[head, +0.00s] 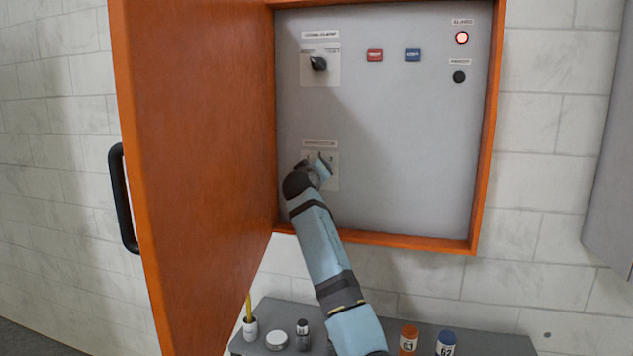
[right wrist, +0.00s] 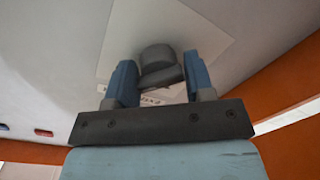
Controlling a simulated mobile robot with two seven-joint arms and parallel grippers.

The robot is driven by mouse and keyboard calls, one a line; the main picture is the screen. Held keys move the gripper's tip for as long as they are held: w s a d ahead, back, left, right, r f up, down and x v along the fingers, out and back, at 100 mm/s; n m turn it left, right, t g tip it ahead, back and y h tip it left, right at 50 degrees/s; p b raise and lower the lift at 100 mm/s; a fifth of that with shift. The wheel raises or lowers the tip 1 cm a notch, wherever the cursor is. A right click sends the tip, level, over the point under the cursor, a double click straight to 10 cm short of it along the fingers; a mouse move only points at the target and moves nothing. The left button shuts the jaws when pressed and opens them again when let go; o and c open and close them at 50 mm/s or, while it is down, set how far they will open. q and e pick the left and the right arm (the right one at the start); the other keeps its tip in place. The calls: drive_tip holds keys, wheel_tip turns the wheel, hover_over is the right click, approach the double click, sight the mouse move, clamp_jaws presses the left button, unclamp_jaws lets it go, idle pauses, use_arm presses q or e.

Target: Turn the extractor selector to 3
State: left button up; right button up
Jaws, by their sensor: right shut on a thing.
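The lower selector knob (right wrist: 158,62) is a grey round knob with a raised bar, on a pale plate (right wrist: 205,35) in the right wrist view. In the head view its plate (head: 334,182) sits low on the left of the grey panel, under a small blurred label (head: 320,143). The knob itself is hidden there behind my gripper. My right gripper (head: 318,166) is at this plate, its blue fingers (right wrist: 161,78) on either side of the knob and shut on it. The knob's pointed position cannot be read. My left gripper is not in view.
The orange cabinet door (head: 200,150) with its black handle (head: 122,198) stands open on the left. An upper black selector (head: 318,64), red button (head: 375,55), blue button (head: 412,55) and lit red lamp (head: 461,38) are on the panel. Bottles stand on a grey shelf (head: 490,345) below.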

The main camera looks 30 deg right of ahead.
drive_tip(key=shift+m, duration=0.4)
drive_tip(key=shift+b, duration=0.35)
drive_tip(key=o, duration=0.7)
drive_tip(key=shift+s, duration=0.1)
drive_tip(key=b+v, duration=0.1)
drive_tip(key=v, duration=1.2)
drive_tip(key=shift+s+a, duration=0.3)
